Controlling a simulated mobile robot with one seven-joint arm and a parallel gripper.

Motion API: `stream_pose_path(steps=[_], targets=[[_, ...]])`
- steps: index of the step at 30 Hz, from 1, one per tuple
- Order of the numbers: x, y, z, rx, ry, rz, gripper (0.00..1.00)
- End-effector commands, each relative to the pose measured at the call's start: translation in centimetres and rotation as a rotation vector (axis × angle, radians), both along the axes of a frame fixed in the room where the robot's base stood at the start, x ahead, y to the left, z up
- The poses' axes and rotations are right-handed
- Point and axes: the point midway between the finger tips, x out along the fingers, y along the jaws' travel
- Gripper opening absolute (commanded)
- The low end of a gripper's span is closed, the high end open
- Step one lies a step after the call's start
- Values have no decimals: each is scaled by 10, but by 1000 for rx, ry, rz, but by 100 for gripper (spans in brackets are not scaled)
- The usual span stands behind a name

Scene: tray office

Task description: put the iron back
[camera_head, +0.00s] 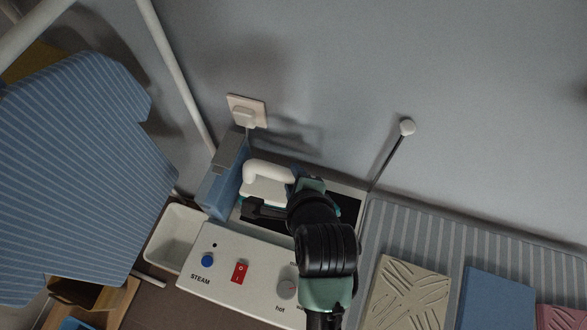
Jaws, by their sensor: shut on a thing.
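The iron (266,172), with a white looped handle and a teal and white lower part, is at the back left of the steam station (222,254), beside a blue block-like part. My gripper (271,200) comes in from the right and front and is shut on the iron. One dark finger shows in front of the iron. My wrist hides the iron's right side and the exact grip. I cannot tell whether the iron touches the dark rest plate (347,207) under it.
The blue upright tank (222,185) stands close left of the iron. A wall socket with a plug (245,112) is behind. A striped ironing board (75,170) stands left. A striped mat with folded cloths (410,285) lies right.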

Motion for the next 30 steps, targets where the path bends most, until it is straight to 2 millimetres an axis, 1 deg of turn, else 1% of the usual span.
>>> stream_pose_path(steps=[1, 4, 9, 12, 25, 26, 30], targets=[[2, 1, 1, 3, -13, 1, 0], [2, 1, -5, 3, -12, 1, 0], [2, 1, -26, 2, -11, 1, 0], [2, 1, -35, 2, -13, 0, 0], [3, 1, -40, 2, -15, -1, 0], [0, 0, -45, 1, -2, 0, 39], [0, 0, -45, 0, -2, 1, 64]])
